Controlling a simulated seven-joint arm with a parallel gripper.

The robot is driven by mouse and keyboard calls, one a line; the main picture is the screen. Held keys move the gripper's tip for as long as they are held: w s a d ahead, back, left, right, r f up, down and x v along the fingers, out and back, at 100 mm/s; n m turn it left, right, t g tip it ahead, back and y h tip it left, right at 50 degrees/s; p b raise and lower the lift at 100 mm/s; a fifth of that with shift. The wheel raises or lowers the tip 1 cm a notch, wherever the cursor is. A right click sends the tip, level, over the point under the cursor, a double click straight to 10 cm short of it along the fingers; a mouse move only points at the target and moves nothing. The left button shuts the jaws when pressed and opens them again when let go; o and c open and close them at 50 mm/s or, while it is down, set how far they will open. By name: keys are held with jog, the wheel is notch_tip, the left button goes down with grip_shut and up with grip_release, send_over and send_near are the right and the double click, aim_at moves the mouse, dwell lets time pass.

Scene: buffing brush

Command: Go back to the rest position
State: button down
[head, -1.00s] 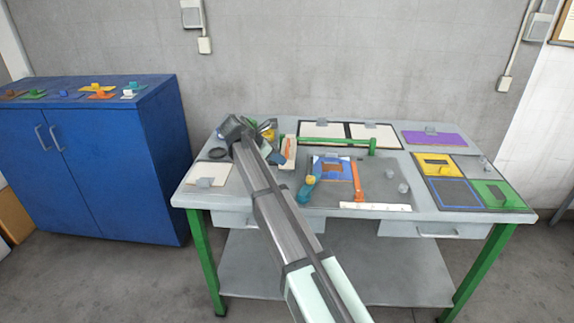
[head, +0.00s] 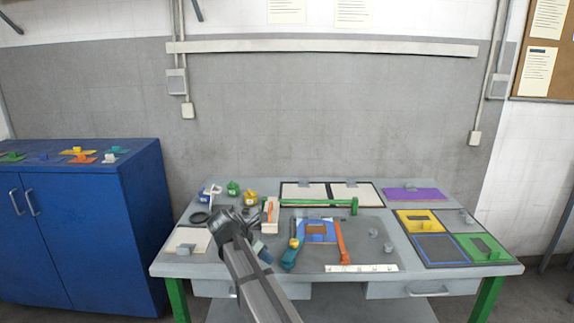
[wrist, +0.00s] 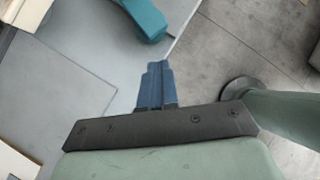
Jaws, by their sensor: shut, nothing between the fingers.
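My gripper (head: 262,250) is over the front left part of the grey workbench (head: 205,268). My arm hides part of the bench there. In the wrist view the blue-grey fingers (wrist: 155,84) are together with nothing between them. They show near the bench edge, with floor beyond. A teal-handled tool (head: 290,257) lies right of the gripper, apart from it. Its teal end also shows at the top of the wrist view (wrist: 147,22).
A blue board (head: 317,238), an orange tool (head: 341,243) and a white strip (head: 362,268) are right of the gripper. A brush-like block (head: 269,218) and green and yellow items (head: 242,192) are behind it. A blue cabinet (head: 90,240) stands left.

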jog(key=s+d+f+m+g+y, duration=0.15)
jog(key=s+d+f+m, duration=0.4)
jog(key=f, duration=0.65)
jog(key=s+d+f+m+g, duration=0.2)
jog(key=s+d+f, duration=0.55)
jog(key=f, duration=0.35)
jog(key=s+d+f+m+g+y, duration=0.15)
jog(key=s+d+f+m, duration=0.3)
jog(key=s+f, duration=0.55)
jog(key=s+d+f+m+g+y, duration=0.1)
jog(key=s+d+f+m, duration=0.1)
jog(key=s+f+m, duration=0.3)
jog(key=s+d+f+m+g+y, duration=0.1)
jog(key=s+f+m, duration=0.4)
jog(key=s, duration=0.7)
jog(key=s+d+f+m+g+y, duration=0.1)
jog(key=s+d+f+m+g, duration=0.2)
jog(key=s+f, duration=0.4)
jog(key=shift+s+d+m, duration=0.7)
jog(key=shift+s+m, duration=0.2)
